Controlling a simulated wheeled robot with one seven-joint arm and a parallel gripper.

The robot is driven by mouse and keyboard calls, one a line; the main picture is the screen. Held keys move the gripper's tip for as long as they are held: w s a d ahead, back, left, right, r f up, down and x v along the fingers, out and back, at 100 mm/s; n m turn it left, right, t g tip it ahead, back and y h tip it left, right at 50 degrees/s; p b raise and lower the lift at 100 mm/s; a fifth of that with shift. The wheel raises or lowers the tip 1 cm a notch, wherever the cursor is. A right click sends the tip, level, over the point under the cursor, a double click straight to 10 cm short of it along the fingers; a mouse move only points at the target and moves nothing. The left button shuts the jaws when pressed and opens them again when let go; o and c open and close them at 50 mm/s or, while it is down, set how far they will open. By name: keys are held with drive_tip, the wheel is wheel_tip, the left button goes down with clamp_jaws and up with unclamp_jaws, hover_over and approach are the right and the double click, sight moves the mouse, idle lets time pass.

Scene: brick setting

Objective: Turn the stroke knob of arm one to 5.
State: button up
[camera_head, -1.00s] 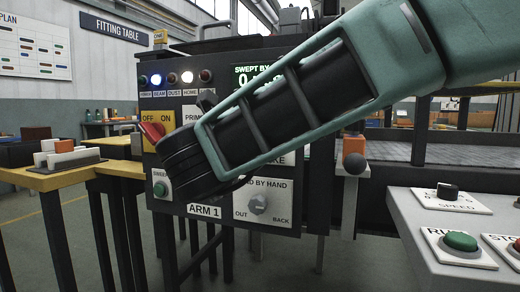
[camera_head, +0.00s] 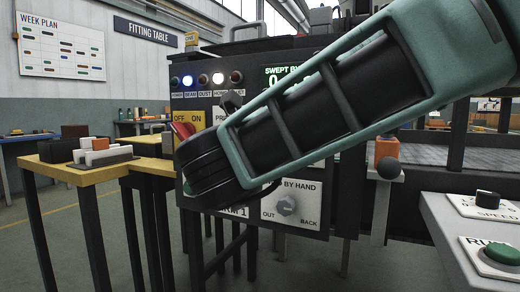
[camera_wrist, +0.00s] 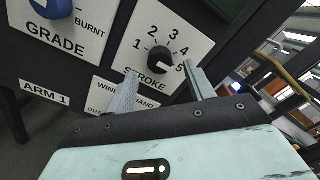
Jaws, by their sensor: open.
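The stroke knob (camera_wrist: 159,57) is black and round on a white plate (camera_wrist: 178,30) with the numbers 1 to 5 around it, in the wrist view. I cannot clearly tell which number its pointer marks. My gripper (camera_wrist: 160,70) is open, its two grey fingers apart, with the knob showing between and just beyond the fingertips. I see no contact. In the head view my arm covers the stroke knob and gripper; part of the arm one panel (camera_head: 335,200) shows around it.
Nearby are the blue grade knob (camera_wrist: 50,6), the ARM 1 label (camera_wrist: 45,92) and the wind-by-hand plate (camera_wrist: 103,98), partly behind a finger. In the head view a yellow table (camera_head: 75,172) stands left and a grey console (camera_head: 445,235) with a green button (camera_head: 502,253) right.

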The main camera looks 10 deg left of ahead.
drive_tip(key=p+v, duration=0.2)
drive_tip(key=v, duration=1.3)
